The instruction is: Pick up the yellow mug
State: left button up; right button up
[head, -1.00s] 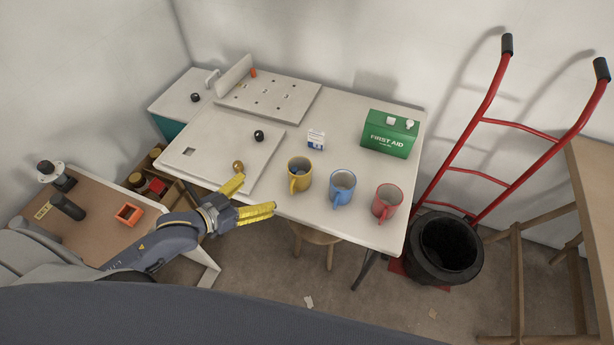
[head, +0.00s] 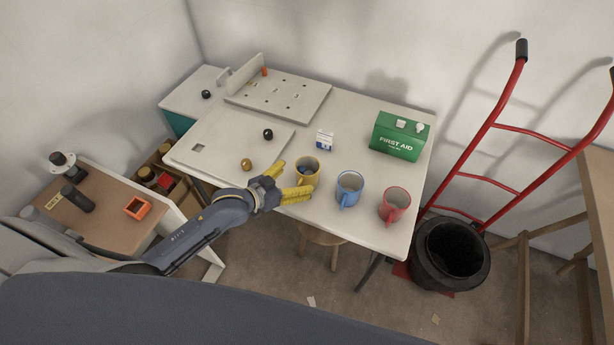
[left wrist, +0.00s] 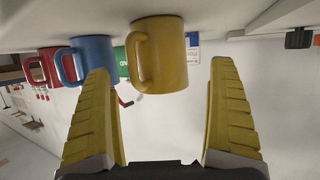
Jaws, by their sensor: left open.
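The yellow mug (head: 308,178) stands upright near the front edge of the white table, with something dark blue showing inside it. In the left wrist view the yellow mug (left wrist: 162,58) appears upside down, ahead of and between the fingertips, with its handle on the left side. My left gripper (head: 290,183) is open with yellow fingers, right beside the mug in the head view. In the left wrist view my left gripper (left wrist: 163,85) has clear space between its fingers. I cannot tell whether a finger touches the mug. My right gripper is not in view.
A blue mug (head: 348,188) and a red mug (head: 394,204) stand to the right of the yellow one. A green first aid box (head: 398,137), a small white-and-blue box (head: 325,140) and a brass knob (head: 246,164) are also on the table (head: 350,230).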

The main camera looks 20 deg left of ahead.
aim_at(307, 173)
pick_arm(q)
jog(key=shift+x, duration=2.8)
jog(key=shift+r, duration=0.1)
jog(key=c, duration=1.4)
jog(key=shift+c, duration=0.6)
jog(key=shift+r, duration=0.15)
